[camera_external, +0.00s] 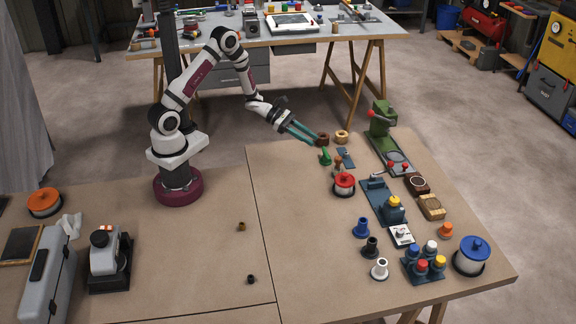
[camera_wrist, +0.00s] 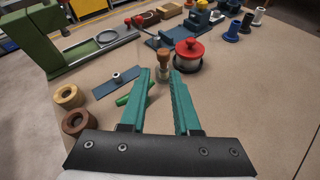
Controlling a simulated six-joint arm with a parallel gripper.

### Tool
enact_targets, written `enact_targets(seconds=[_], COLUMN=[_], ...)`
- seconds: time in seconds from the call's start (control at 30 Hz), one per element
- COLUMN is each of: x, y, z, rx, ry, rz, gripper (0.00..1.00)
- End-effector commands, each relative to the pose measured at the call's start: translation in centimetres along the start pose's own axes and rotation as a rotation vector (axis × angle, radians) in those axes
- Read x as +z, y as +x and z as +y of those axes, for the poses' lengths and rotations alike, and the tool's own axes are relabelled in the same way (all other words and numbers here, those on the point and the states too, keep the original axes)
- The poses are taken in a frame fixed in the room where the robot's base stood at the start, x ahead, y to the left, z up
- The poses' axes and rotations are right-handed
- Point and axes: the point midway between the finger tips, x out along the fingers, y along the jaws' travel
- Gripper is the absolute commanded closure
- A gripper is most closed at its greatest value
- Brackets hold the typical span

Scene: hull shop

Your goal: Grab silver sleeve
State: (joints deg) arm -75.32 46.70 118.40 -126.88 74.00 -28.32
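A pale flanged sleeve (camera_external: 380,268), white or silver, stands upright near the front of the right-hand bench. It is the front one of a row with a dark sleeve (camera_external: 370,246) and a blue sleeve (camera_external: 361,227). In the wrist view the pale sleeve (camera_wrist: 259,16) is small, at the top right, far beyond the fingers. My gripper (camera_external: 314,137) is open and empty over the far left part of the bench, well away from the sleeve. Its teal fingers (camera_wrist: 159,73) point towards a small wooden-topped piece (camera_wrist: 163,62) and a green piece (camera_wrist: 134,93).
A red-lidded spool (camera_wrist: 188,56) and a blue-grey fixture (camera_external: 378,200) stand between my gripper and the sleeves. A green press (camera_external: 381,125) is at the back. Several capped pieces sit in a dark holder (camera_external: 424,272) right of the sleeve. The bench left of the sleeves is clear.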

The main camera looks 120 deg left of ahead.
Motion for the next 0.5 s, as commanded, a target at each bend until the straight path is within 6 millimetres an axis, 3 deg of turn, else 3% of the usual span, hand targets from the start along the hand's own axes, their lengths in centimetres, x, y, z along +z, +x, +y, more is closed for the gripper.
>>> enact_targets(seconds=[0.03,0.1,0.17,0.27,0.5], x=[-2.6,-4.9,-5.8,-6.2,-6.4], y=[-1.0,-2.1,-2.3,-0.5,6.0], z=[2.5,4.7,5.6,6.2,7.6], rx=[0.095,0.188,0.226,0.236,0.232], ry=[-0.1,-0.19,-0.227,-0.237,-0.233], rz=[0.012,0.019,0.021,0.021,0.021], gripper=[0.7,0.7,0.7,0.7,0.7])
